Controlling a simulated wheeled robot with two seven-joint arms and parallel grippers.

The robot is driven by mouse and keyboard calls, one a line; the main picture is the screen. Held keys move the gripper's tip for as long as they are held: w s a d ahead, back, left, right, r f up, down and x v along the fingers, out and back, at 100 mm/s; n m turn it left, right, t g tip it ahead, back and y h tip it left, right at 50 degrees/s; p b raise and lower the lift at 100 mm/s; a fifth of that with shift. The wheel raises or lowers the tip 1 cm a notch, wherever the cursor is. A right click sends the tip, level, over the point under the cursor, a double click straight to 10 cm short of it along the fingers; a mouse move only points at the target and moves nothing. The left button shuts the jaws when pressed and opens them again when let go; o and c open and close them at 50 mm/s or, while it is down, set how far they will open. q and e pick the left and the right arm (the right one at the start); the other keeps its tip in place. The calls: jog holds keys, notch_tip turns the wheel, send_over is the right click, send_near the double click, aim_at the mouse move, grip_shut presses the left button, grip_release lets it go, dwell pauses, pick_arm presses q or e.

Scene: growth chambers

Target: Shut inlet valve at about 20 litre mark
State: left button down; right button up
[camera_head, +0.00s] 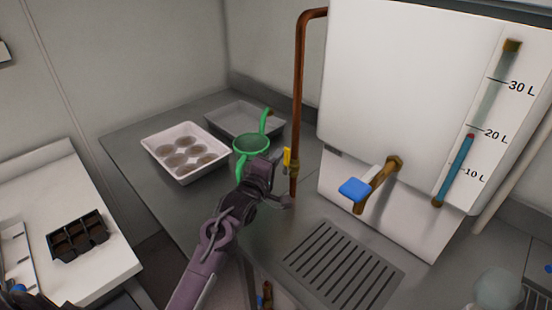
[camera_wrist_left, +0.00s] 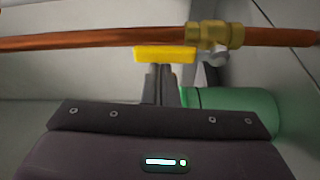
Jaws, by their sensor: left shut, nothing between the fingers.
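The inlet valve (camera_head: 293,167) is a brass body on a copper pipe, with a yellow lever (camera_head: 287,156) lying along the pipe. It also shows in the wrist view as a brass body (camera_wrist_left: 222,35) with the yellow lever (camera_wrist_left: 165,54). My left gripper (camera_head: 277,160) is shut and empty, its fingertips (camera_wrist_left: 161,75) right beside the lever; I cannot tell if they touch. The white tank (camera_head: 415,90) has a sight gauge whose blue column (camera_head: 453,170) ends in a red top (camera_head: 470,136) just below the 20 L mark (camera_head: 496,135). My right gripper is out of view.
A green watering can (camera_head: 252,144) stands behind my left gripper. A white tray (camera_head: 186,176) with several brown discs and a grey tray (camera_head: 243,122) are further back. A blue-handled brass tap (camera_head: 355,189) juts from the tank over a slotted drain (camera_head: 342,265).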

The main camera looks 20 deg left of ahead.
aim_at(287, 168)
pick_arm(q)
jog(key=shift+d+m, duration=0.15)
jog(key=shift+m, duration=0.15)
jog(key=d+m+b, duration=0.1)
jog(key=m, duration=0.1)
jog(key=d+m+t+b, duration=0.1)
jog(key=m, duration=0.1)
jog(key=shift+s+f+h, duration=0.2)
jog(key=shift+s+h, duration=0.1)
jog(key=shift+s, duration=0.1)
jog(key=m, duration=0.1)
jog(key=d+m+b, duration=0.1)
jog(key=m+t+h+b, duration=0.1)
jog(key=shift+s+d+f, duration=0.15)
jog(key=shift+s+f, duration=0.1)
jog(key=shift+f, duration=0.05)
jog(key=shift+s+d+f+m+h+b, duration=0.15)
jog(key=shift+d+f+m+h+b, duration=0.45)
jog(key=shift+m, duration=1.25)
jog(key=shift+s+d+f+m+h+b, duration=0.2)
jog(key=shift+m+h+b, duration=0.7)
jog(key=shift+m, duration=0.9)
jog(key=shift+s+d+f+m+h+b, duration=0.1)
jog(key=shift+d+f+m+h+b, duration=0.55)
jog(key=shift+m, duration=1.2)
jog(key=shift+a+r+h, duration=0.1)
jog(key=shift+a+h, duration=0.05)
jog(key=shift+h, duration=0.1)
